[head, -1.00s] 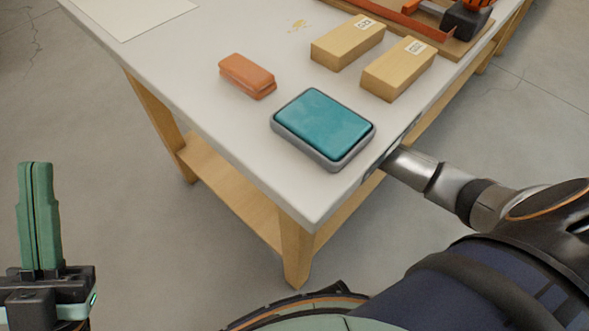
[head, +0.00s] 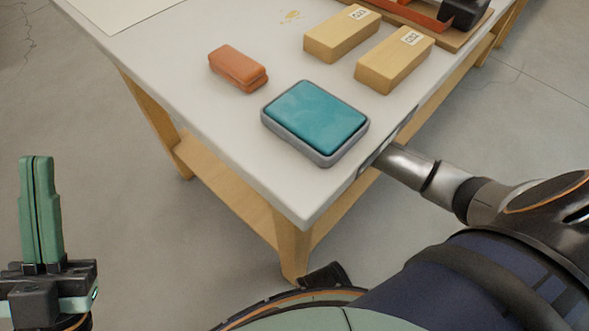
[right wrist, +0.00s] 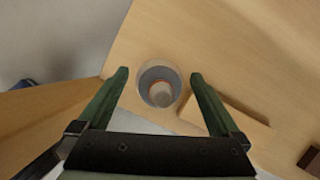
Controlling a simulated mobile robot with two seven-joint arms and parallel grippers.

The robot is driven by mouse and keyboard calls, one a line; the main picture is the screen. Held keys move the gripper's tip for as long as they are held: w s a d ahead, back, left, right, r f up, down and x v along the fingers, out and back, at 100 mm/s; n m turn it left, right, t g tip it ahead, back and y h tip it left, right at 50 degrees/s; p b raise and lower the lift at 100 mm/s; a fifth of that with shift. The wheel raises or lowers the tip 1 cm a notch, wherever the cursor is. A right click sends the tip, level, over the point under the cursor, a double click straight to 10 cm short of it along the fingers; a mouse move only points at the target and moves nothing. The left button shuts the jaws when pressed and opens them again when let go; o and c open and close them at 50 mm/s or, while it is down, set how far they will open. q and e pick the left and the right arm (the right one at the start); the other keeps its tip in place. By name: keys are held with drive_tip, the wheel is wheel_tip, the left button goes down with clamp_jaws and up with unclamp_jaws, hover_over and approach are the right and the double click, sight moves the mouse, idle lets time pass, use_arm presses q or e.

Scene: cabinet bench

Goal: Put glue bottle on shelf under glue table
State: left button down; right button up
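In the head view the right gripper is hidden under the white-topped table (head: 190,80), and the bottle is not visible. The table's low wooden shelf (head: 228,188) shows between its legs. My left gripper (head: 37,158) is shut and empty, left of the table.
On the tabletop are a teal-topped grey pad (head: 316,120), an orange block (head: 238,68) and two labelled wooden blocks (head: 341,33) (head: 394,60). A wooden block (right wrist: 225,118) lies near the bottle. My right arm passes close to the table edge.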

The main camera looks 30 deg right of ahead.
idle(0.3)
drive_tip(key=shift+r, duration=0.3)
drive_tip(key=shift+s+d+r+p, duration=0.15)
drive_tip(key=shift+r+p, duration=0.35)
drive_tip(key=shift+p, duration=0.1)
drive_tip(key=s+d+p, duration=0.2)
drive_tip(key=s+d, duration=0.6)
drive_tip(key=s, duration=0.1)
drive_tip(key=shift+p, duration=0.4)
drive_tip(key=shift+f, duration=0.1)
